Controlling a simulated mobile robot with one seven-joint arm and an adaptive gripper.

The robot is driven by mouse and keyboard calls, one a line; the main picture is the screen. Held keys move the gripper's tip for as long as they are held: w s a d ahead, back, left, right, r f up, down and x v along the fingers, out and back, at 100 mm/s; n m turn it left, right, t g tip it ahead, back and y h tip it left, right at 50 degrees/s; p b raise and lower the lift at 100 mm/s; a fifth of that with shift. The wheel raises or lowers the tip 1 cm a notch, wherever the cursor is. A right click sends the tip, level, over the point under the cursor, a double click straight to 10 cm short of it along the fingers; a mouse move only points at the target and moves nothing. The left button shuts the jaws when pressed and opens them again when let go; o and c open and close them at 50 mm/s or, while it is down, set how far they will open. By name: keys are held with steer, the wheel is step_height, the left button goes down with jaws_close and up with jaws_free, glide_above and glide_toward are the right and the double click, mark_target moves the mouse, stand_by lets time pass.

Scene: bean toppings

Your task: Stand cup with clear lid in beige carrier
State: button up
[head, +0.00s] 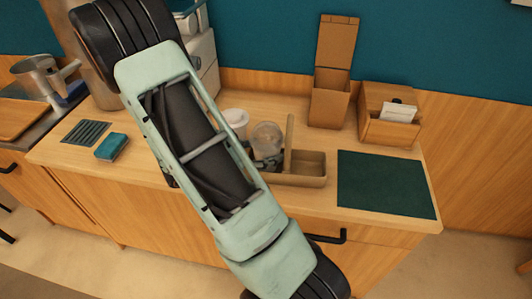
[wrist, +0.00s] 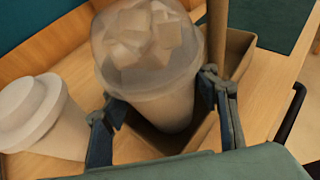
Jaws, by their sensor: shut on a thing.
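The cup with the clear domed lid (wrist: 150,45) has pale ice-like cubes under the dome. In the head view the carrier's right compartment (head: 305,172) is empty. The cup is over or in the left compartment. I cannot tell whether its base touches the floor.
A white-lidded cup (wrist: 42,115) stands left of the carrier. A dark green mat (head: 385,183) lies to the right. A brown box (head: 330,103) and a wooden holder with cards (head: 390,128) stand behind. A teal sponge (head: 111,147) lies at the left.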

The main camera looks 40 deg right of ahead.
steer(key=shift+f, duration=0.4)
steer(key=o, duration=0.6)
steer(key=shift+f, duration=0.1)
steer(key=shift+r, duration=0.2)
steer(key=v, duration=1.2)
steer(key=shift+b, duration=0.3)
